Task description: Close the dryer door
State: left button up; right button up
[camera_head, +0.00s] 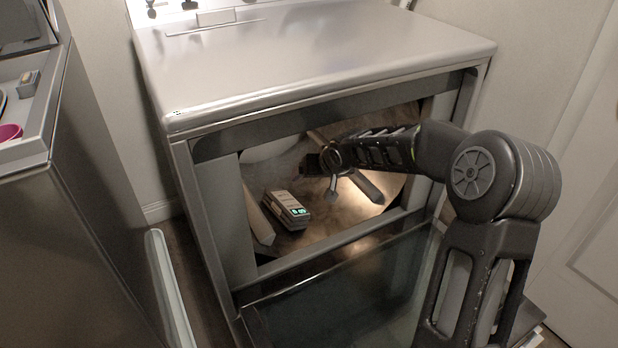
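The dryer (320,60) is a silver, box-shaped machine with its front opening uncovered. Its door (335,295) is a framed dark glass panel that lies folded outward and down below the opening. My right arm comes in from the lower right over the door, and its forearm reaches to the opening. My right gripper (328,168) is small and dark in front of the drum's interior; its fingers are too unclear to tell whether they are open or shut. My arm hides the right part of the door. My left gripper is not in view.
A small grey device with a lit green display (287,208) sits in the drum. A dark metal appliance (85,200) stands at the left, with a pink item (10,132) on top. A white wall and panelled door (590,200) bound the right side.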

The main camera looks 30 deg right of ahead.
aim_at(370, 291)
jog(key=k+j, duration=0.25)
jog(key=j, duration=0.15)
jog(key=k+j, duration=0.25)
jog(key=j, duration=0.15)
jog(key=k+j, duration=0.25)
jog(key=j, duration=0.15)
jog(key=k+j, duration=0.3)
jog(key=j, duration=0.1)
